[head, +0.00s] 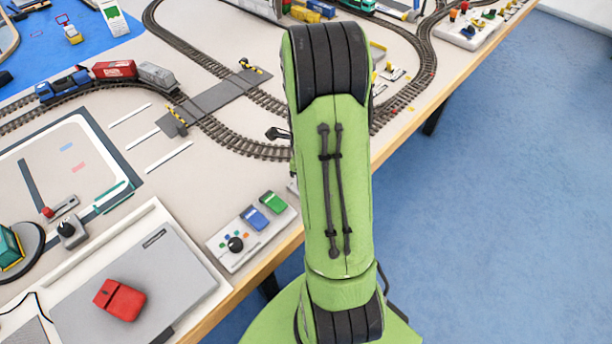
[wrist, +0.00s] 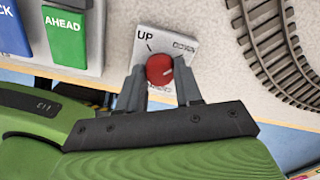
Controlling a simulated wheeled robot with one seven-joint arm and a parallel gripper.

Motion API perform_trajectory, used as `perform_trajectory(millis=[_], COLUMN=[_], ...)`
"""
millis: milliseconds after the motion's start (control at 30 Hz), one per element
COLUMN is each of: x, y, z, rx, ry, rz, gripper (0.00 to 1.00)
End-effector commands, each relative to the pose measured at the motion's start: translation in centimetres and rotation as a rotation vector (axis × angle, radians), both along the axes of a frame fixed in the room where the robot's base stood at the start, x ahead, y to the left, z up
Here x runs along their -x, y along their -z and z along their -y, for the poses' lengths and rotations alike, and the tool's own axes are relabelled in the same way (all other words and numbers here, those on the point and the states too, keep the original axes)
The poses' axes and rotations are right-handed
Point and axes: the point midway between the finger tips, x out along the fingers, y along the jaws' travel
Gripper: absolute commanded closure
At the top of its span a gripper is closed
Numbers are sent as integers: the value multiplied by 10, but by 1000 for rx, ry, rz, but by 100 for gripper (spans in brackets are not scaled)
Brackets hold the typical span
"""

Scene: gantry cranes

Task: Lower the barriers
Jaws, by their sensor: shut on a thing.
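In the wrist view, my gripper (wrist: 161,80) has its two fingers on either side of a red round knob (wrist: 159,69) and is shut on it. The knob sits on a small light plate (wrist: 178,40) with "UP" printed at upper left and a word that looks like "DOWN" at upper right. A small pale mark shows on the knob's right side. In the head view, two yellow-and-black barriers (head: 250,66) and (head: 178,121) stand at the grey road crossing (head: 215,103); their exact angle is too small to tell. My arm hides the knob there.
A control box (head: 252,232) with blue and green buttons lies left of my arm; its green "AHEAD" button (wrist: 65,38) shows in the wrist view. Curved track (wrist: 272,45) runs right of the knob plate. A train (head: 115,70) stands on the track at left.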

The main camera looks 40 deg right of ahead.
Motion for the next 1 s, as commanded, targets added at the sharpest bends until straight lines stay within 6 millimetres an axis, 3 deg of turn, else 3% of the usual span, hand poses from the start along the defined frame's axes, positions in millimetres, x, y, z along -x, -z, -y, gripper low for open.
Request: perform_trajectory(millis=[700,733,867,1000], x=[-1,-1,-1,0], y=[-1,-1,0,0], z=[0,0,0,0], rx=[2,2,1,0], ry=[73,73,73,73], rz=[3,3,2,1], gripper=[96,62,42,40])
